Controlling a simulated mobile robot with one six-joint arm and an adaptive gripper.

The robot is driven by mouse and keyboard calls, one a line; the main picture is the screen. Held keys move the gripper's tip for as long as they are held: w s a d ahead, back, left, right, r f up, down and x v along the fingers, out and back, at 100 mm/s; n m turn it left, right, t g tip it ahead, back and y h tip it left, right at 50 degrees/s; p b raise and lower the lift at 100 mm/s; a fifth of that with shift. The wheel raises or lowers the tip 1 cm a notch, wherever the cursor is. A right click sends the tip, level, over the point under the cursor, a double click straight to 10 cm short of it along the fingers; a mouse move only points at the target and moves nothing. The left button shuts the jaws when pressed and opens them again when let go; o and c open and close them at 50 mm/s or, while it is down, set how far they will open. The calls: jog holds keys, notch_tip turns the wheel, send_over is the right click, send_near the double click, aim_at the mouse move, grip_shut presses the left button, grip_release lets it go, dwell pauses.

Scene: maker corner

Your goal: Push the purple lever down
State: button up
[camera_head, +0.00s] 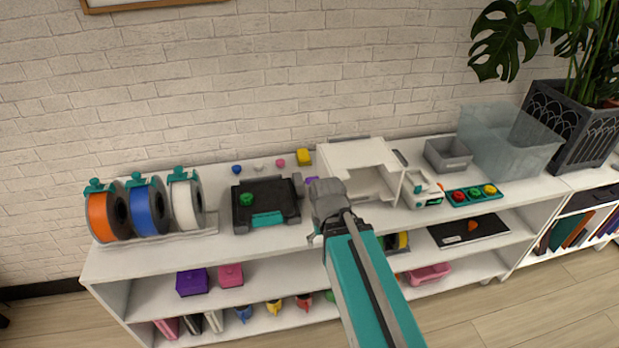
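A small purple piece (311,180), which looks like the lever, shows between the black machine (266,203) and the white open-fronted housing (361,158) on the shelf top. Only a little of it shows beside my gripper, so its tilt and what it is fixed to cannot be told. My gripper (327,193) is in front of the housing's left side, just right of and below the purple piece in the picture. Its fingers are too small and too hidden to tell whether they are open or shut. Contact with the purple piece cannot be told.
Orange, blue and white spools (148,208) stand at the left. Small coloured knobs and a yellow block (304,157) lie at the back. A white device (421,190), a button panel (474,195), a grey bin (448,155) and a clear box (508,140) stand right.

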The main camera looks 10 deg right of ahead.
jog(key=shift+w+r, duration=0.25)
jog(key=shift+r, duration=0.05)
jog(key=shift+c, duration=1.1)
jog(key=w+r+n+p, duration=0.1)
jog(key=w+r+p, duration=0.1)
jog(key=w+r+n+p, duration=0.2)
jog(key=p, duration=0.1)
jog(key=shift+d+r+n, duration=0.2)
jog(key=shift+r+n, duration=0.05)
jog(key=shift+n, duration=0.05)
grip_shut()
jog(key=w+d+r+n+t+p, duration=0.1)
jog(key=w+r+n+p, duration=1.3)
jog(key=w+r+p, duration=0.1)
jog(key=shift+d+r+t, duration=0.15)
jog(key=shift+d+t, duration=0.15)
jog(key=shift+t, duration=0.1)
jog(key=shift+w, duration=0.1)
